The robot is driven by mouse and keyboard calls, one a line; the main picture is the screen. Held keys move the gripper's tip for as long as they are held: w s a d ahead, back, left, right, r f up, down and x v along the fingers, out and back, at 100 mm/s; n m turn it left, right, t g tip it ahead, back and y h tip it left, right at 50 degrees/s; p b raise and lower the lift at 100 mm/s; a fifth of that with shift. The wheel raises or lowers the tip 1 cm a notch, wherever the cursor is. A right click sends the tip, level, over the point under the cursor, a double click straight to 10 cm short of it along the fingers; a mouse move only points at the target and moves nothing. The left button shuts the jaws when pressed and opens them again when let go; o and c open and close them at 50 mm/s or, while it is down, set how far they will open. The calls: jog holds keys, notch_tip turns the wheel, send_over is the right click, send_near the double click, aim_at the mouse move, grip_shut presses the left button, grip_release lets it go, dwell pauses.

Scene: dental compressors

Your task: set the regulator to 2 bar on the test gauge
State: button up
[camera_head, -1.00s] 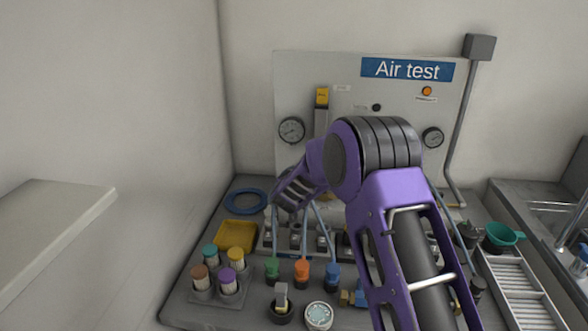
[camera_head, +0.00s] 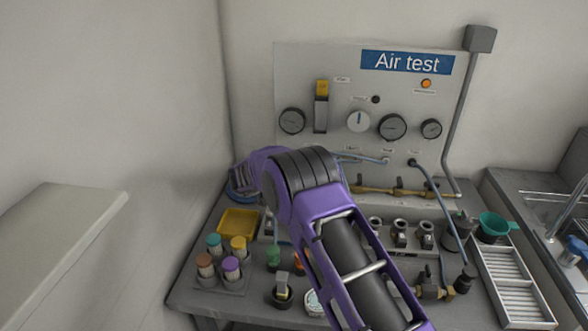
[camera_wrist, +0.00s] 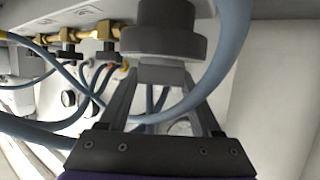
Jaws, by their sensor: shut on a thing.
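Small labels and needles are too small to read, so I cannot tell which is the test gauge. My gripper is hidden behind my arm there. I cannot tell whether this is the regulator.
Blue hoses (camera_wrist: 225,70) curve close beside my gripper, and a brass manifold (camera_wrist: 75,38) with black valves lies to the left. On the bench are a yellow tray (camera_head: 238,222), colored caps (camera_head: 214,243), a green funnel (camera_head: 497,225) and a white slotted rack (camera_head: 515,280).

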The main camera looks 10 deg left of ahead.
dwell(0.4)
jog(key=o, duration=1.4)
jog(key=v, duration=1.7)
jog(key=shift+a, duration=0.25)
